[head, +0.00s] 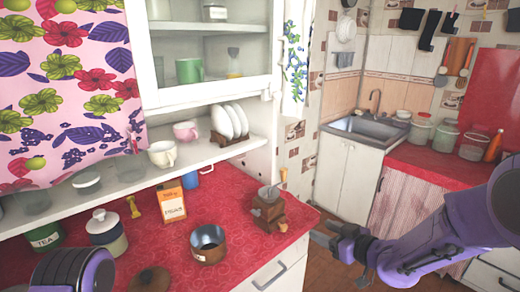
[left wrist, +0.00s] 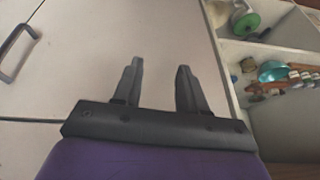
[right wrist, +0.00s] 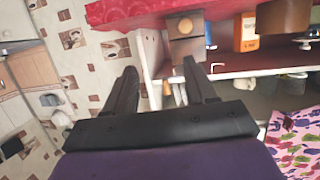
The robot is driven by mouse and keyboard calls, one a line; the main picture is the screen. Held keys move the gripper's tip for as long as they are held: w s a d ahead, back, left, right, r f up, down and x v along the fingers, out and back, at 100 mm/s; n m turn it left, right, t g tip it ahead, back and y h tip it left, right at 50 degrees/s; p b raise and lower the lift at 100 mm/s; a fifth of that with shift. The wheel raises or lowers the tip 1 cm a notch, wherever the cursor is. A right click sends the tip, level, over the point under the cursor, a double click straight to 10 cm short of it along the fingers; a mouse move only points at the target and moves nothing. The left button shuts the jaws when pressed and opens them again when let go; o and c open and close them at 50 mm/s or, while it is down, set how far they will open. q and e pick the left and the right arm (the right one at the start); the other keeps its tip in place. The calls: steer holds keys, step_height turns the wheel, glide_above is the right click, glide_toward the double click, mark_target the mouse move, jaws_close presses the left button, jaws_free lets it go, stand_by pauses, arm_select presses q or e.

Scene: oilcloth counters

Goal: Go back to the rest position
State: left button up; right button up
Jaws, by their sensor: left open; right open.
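My right gripper (head: 340,243) is in the head view at the right, in front of the counter's right edge. Its two fingers also show in the right wrist view (right wrist: 158,88), apart and with nothing between them. My left arm's purple end shows at the lower left of the head view, its fingers out of that view. My left gripper (left wrist: 158,82) shows in the left wrist view, fingers apart and empty, in front of pale cabinet fronts. Neither gripper touches anything that I can see.
The red oilcloth counter (head: 170,228) holds a coffee grinder (head: 269,212), a copper pot (head: 208,245), an orange box (head: 171,201) and a lidded jar (head: 106,232). A shelf with cups (head: 162,154) hangs above. A sink (head: 367,128) stands at the back right, with open floor before it.

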steer(key=s+d+f+m+h, duration=0.2)
steer(key=s+f+m+h, duration=0.15)
steer(key=f, duration=0.25)
steer(key=s+d+f+m+h, duration=0.2)
steer(key=s+f+m, duration=0.1)
steer(key=f+m, duration=0.3)
steer(key=s+d+f+m+g+h+b, duration=0.1)
steer(key=s+f+g, duration=0.2)
steer(key=s+f, duration=0.4)
steer(key=s+d+f+m+g+h, duration=0.1)
steer(key=s+d+f+g+h, duration=0.1)
steer(key=s+f, duration=0.5)
steer(key=s+d+f+m+g+h+b, duration=0.1)
steer(key=s+f+g, duration=0.3)
steer(key=s, duration=1.2)
step_height(320, 180, down, 3)
steer(key=shift+d+f+m+h+b, duration=0.1)
steer(key=shift+d+m+h+b, duration=0.25)
steer(key=shift+d+h, duration=0.35)
